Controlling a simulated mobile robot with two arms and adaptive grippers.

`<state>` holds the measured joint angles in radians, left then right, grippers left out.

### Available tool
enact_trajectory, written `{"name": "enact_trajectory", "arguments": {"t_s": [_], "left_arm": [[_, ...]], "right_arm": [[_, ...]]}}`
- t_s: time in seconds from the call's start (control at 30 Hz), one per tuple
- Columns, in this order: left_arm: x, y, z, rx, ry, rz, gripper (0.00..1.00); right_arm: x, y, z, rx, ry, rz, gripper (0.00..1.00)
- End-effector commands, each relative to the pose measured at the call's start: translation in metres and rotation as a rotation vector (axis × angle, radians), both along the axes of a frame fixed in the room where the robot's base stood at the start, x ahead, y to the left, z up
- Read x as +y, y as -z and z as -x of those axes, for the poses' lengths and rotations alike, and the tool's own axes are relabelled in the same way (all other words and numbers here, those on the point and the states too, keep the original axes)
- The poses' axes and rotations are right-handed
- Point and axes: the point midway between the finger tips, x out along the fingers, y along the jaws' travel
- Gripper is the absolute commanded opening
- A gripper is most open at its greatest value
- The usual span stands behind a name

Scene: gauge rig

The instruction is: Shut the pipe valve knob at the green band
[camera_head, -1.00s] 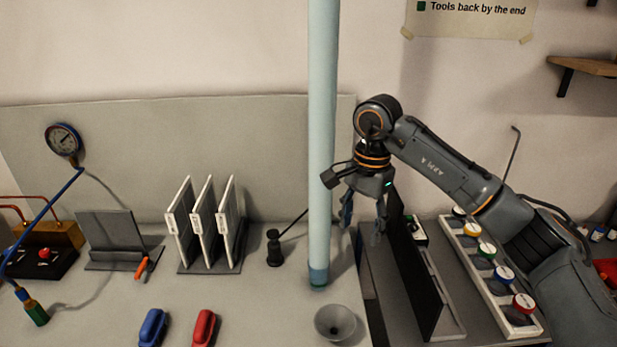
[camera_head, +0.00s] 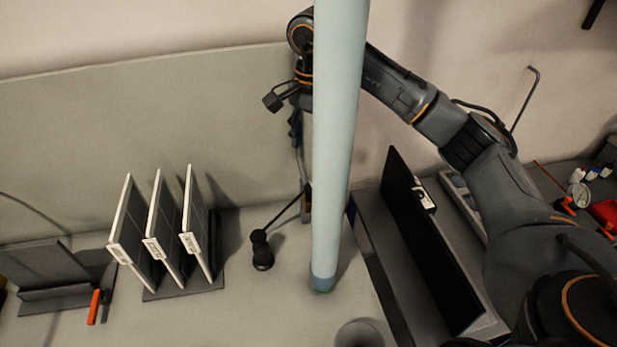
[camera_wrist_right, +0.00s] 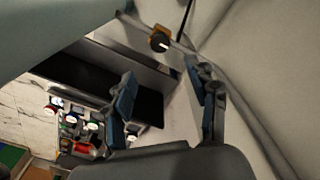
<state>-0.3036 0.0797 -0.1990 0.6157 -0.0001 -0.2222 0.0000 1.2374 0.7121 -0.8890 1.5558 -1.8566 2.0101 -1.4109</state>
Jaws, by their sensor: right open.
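A pale blue pipe (camera_head: 338,140) stands upright in the middle of the head view, with a darker blue band (camera_head: 322,283) at its foot. I cannot make out a valve knob or a clear green band there. A small tan and dark piece (camera_head: 307,203) shows at the pipe's left edge, partly hidden. My right gripper (camera_head: 297,140) is behind the pipe at its left edge, pointing down and partly covered. In the wrist view its fingers (camera_wrist_right: 162,72) are apart and nothing is between them. An orange and black part (camera_wrist_right: 159,39) lies beyond the fingertips, unclear. My left gripper is not in view.
A black post (camera_head: 261,250) with a slanting rod stands left of the pipe. White-edged panels (camera_head: 163,240) stand in a rack further left. A black upright panel (camera_head: 425,245) is on the right. A grey funnel (camera_head: 362,333) is near the front edge.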

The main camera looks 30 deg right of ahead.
Motion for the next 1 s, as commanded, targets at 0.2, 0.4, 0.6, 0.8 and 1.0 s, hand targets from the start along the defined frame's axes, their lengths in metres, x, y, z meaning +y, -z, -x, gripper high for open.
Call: {"name": "enact_trajectory", "arguments": {"t_s": [0.2, 0.4, 0.6, 0.8, 1.0], "left_arm": [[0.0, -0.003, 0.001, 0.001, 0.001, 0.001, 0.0], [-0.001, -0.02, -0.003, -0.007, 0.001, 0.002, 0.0], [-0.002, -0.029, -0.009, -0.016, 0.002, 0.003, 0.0], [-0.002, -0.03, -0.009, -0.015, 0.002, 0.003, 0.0], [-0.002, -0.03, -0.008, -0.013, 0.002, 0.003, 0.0]], "right_arm": [[0.001, 0.042, 0.002, 0.007, 0.0, -0.004, 0.58], [0.0, 0.08, 0.002, 0.006, 0.001, -0.001, 0.58], [0.0, 0.109, 0.001, 0.004, 0.001, -0.001, 0.58], [0.0, 0.12, 0.0, 0.001, 0.0, -0.001, 0.58], [0.0, 0.121, 0.0, 0.0, 0.0, 0.0, 0.58]]}}
